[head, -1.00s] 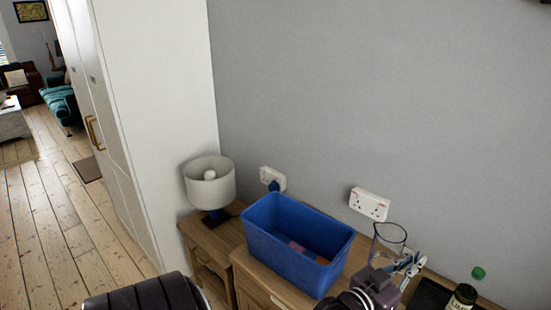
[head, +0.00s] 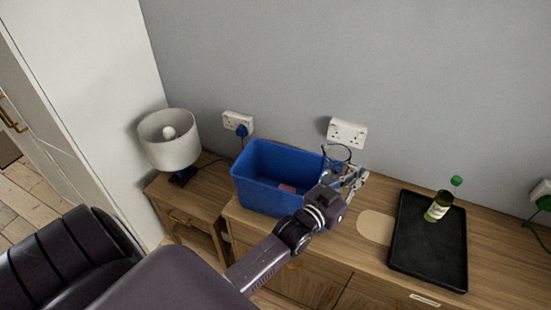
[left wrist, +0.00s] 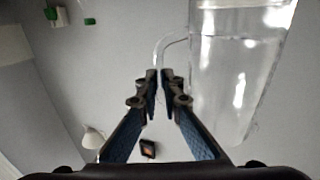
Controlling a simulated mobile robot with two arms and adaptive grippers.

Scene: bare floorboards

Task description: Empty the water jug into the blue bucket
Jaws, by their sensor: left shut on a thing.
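The clear glass water jug (head: 336,153) is upright at the right end of the blue bucket (head: 262,192) in the head view. My left gripper (head: 352,180) is shut on its handle. In the left wrist view the fingertips (left wrist: 158,76) close on the handle beside the jug (left wrist: 232,75), and a line near its top looks like the water level. The bucket stands on the wooden sideboard, with a small pinkish thing inside. My gripper hides the jug's lower part in the head view. My right gripper is not in view.
A black tray (head: 428,262) with a green-capped bottle (head: 437,210) lies to the right on the sideboard (head: 340,250). A beige oval mat (head: 375,226) is bare between. A white lamp (head: 168,140) stands left of the bucket. Sockets (head: 347,133) are on the wall behind.

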